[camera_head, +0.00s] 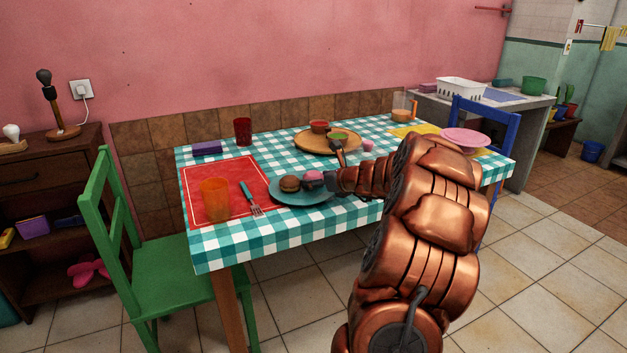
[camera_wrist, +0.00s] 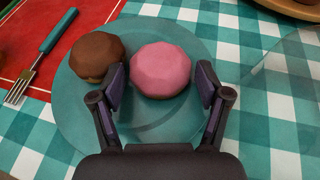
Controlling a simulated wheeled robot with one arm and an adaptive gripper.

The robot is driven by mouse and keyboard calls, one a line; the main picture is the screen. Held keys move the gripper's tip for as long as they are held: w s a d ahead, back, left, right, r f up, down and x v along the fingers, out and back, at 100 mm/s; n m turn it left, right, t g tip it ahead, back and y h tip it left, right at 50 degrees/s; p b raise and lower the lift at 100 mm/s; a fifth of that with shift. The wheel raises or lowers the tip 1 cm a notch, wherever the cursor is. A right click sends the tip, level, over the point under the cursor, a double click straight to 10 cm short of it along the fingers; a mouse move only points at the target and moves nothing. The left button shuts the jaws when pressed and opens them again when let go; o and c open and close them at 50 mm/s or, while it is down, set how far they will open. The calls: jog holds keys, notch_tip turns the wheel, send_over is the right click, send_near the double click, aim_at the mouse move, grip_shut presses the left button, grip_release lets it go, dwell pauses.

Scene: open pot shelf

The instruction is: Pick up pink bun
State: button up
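The pink bun (camera_wrist: 160,69) lies on a teal plate (camera_wrist: 150,132), with a brown bun (camera_wrist: 97,55) close on its left. In the head view the pink bun (camera_head: 312,177) and the brown bun (camera_head: 290,184) sit on the same plate (camera_head: 301,197), partly hidden by my arm. My gripper (camera_wrist: 160,82) is open in the wrist view. Its fingertips are on either side of the pink bun's near part, the left one between the two buns. I cannot tell whether either finger touches it. In the head view the fingers are mostly hidden.
A fork (camera_head: 251,198) and an orange cup (camera_head: 215,199) are on the red placemat (camera_head: 198,176) left of the plate. A round wooden board (camera_head: 310,147) with bowls is behind. A green chair (camera_head: 165,262) stands at the table's left.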

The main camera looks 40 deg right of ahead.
jog(key=c, duration=0.8)
